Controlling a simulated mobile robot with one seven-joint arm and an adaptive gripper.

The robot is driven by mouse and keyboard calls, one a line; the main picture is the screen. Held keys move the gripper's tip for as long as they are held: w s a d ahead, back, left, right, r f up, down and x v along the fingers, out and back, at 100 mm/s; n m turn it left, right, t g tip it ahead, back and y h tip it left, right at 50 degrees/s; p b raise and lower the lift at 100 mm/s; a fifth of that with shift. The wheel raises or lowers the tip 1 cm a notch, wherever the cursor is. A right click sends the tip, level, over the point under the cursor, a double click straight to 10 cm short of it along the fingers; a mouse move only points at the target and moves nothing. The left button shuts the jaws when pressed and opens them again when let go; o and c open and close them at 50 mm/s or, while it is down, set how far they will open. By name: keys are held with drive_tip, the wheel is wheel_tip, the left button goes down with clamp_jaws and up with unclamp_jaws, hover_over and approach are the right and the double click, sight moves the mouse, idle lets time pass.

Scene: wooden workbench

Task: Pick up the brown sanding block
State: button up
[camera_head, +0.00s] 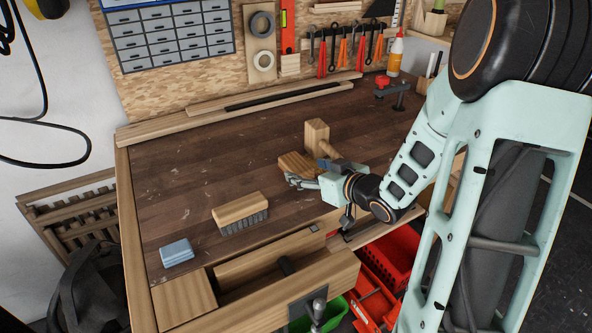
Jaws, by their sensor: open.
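A brown wooden block (297,164), which looks like the sanding block, lies on the dark bench top right of centre. My gripper (300,181) is low over the bench, at the near side of this block. Its fingers point left and are open. The fingers overlap the block's near edge in the picture, and I cannot tell whether they touch it. Part of the block's near side is hidden by the gripper.
A wooden mallet (317,134) stands close behind the block. A wooden brush (240,208) and a blue block (177,252) lie to the left. A red-topped clamp (390,90) is at the back right. An open drawer (270,285) juts out in front.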

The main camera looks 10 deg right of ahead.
sight(301, 166)
drive_tip(key=x, duration=0.6)
drive_tip(key=shift+w+b, duration=0.35)
drive_tip(key=shift+b, duration=0.05)
drive_tip(key=c, duration=1.3)
